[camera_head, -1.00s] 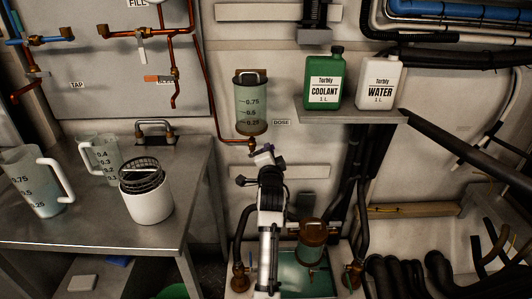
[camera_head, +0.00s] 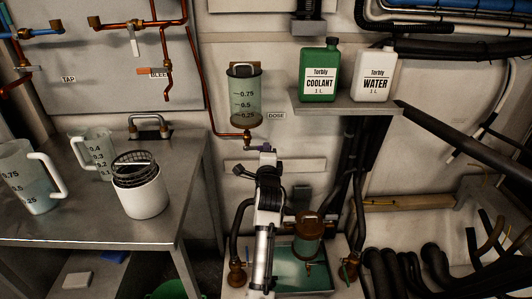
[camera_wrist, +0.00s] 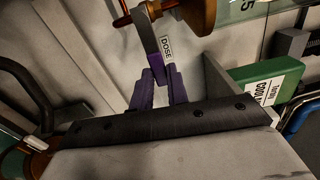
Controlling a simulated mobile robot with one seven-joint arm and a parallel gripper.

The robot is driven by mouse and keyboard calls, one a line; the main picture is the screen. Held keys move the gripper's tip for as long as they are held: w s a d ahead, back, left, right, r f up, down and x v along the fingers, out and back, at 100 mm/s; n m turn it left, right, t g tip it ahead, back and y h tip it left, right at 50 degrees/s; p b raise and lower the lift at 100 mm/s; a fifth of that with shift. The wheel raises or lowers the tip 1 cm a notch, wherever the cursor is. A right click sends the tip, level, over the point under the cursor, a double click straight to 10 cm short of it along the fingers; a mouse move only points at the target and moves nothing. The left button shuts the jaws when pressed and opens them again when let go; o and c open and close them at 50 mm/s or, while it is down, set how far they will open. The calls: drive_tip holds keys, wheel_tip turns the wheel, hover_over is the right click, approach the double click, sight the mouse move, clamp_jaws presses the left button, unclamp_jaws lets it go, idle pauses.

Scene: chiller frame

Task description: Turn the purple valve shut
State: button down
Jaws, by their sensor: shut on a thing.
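The purple valve handle (camera_wrist: 157,70) hangs on a grey lever from the copper pipe in the wrist view. Its purple end also shows in the head view (camera_head: 266,148), just right of and below the dose vessel's outlet. My gripper (camera_wrist: 160,82) is shut on this handle, one finger on each side. In the head view my gripper (camera_head: 266,154) reaches up to the handle from below. The clear dose vessel (camera_head: 243,95), marked 0.75, 0.5 and 0.25, is mounted on the wall above. The fingers partly hide the grip.
A shelf (camera_head: 345,108) at right holds a green coolant bottle (camera_head: 319,83) and a white water bottle (camera_head: 374,83). A steel bench (camera_head: 85,215) at left holds jugs and a white container (camera_head: 140,190). A brown-capped jar (camera_head: 309,240) and dark hoses are below.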

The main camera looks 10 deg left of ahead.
drive_tip(key=shift+f, duration=0.45)
drive_tip(key=c, duration=1.4)
unclamp_jaws()
drive_tip(key=shift+r, duration=0.1)
drive_tip(key=b+v, duration=0.2)
drive_tip(key=v, duration=1.2)
drive_tip(key=shift+r, duration=0.1)
drive_tip(key=shift+w, duration=0.1)
